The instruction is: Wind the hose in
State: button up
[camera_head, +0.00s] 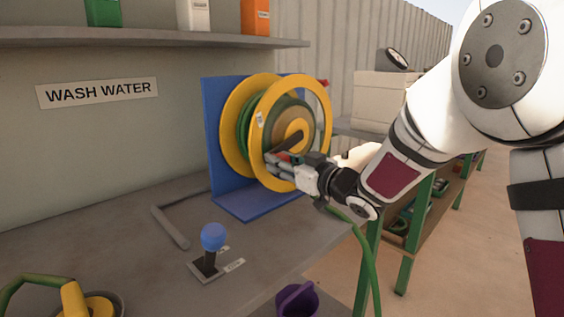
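The hose reel has yellow side rings (322,110) and stands on a blue bracket (213,140) on the bench. Some green hose (244,127) is wound between the rings. More green hose (368,255) hangs down past the bench's right edge. A dark crank arm (289,143) shows at the reel's front face. My gripper (271,160) is at the lower front of the reel, close to the crank's end. The fingers overlap the yellow ring in the picture. I cannot tell whether they hold the crank handle, which is hidden.
A lever with a blue knob (213,236) stands on the bench in front. A grey bent bar (170,228) lies left of the reel. A purple container (297,299) is at the front edge. A shelf (150,38) with bottles is above. A yellow fitting (73,299) is at bottom left.

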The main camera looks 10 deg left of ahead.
aim_at(282, 104)
jog(key=shift+r, duration=0.15)
grip_shut()
notch_tip(282, 104, up, 2)
jog(key=m+p, duration=0.2)
jog(key=p, duration=0.2)
jog(key=shift+s+r, duration=0.15)
jog(key=r+m+p, duration=0.2)
jog(key=p, duration=0.1)
jog(key=r+m+p, duration=0.2)
jog(key=m+p, duration=0.1)
jog(key=p, duration=0.1)
jog(key=w+d+r+m+p, duration=0.1)
jog(key=r+m+p, duration=0.1)
jog(key=r+p, duration=0.1)
jog(key=shift+p, duration=0.7)
jog(key=w+r+m+p, duration=0.1)
jog(key=d+r+m+p, duration=0.1)
jog(key=m+p, duration=0.1)
jog(key=shift+w+r+g, duration=0.15)
jog(key=shift+w+g, duration=0.15)
jog(key=shift+w, duration=0.05)
jog(key=shift+w+d+r+m+p, duration=0.3)
jog(key=shift+w+m+p, duration=0.1)
jog(key=shift+m+p, duration=0.2)
jog(key=shift+w+d+r+m+p, duration=0.2)
jog(key=shift+w+r+m+p, duration=0.2)
jog(key=shift+m, duration=0.3)
jog(key=shift+f, duration=0.15)
jog(key=o, duration=1.2)
grip_release()
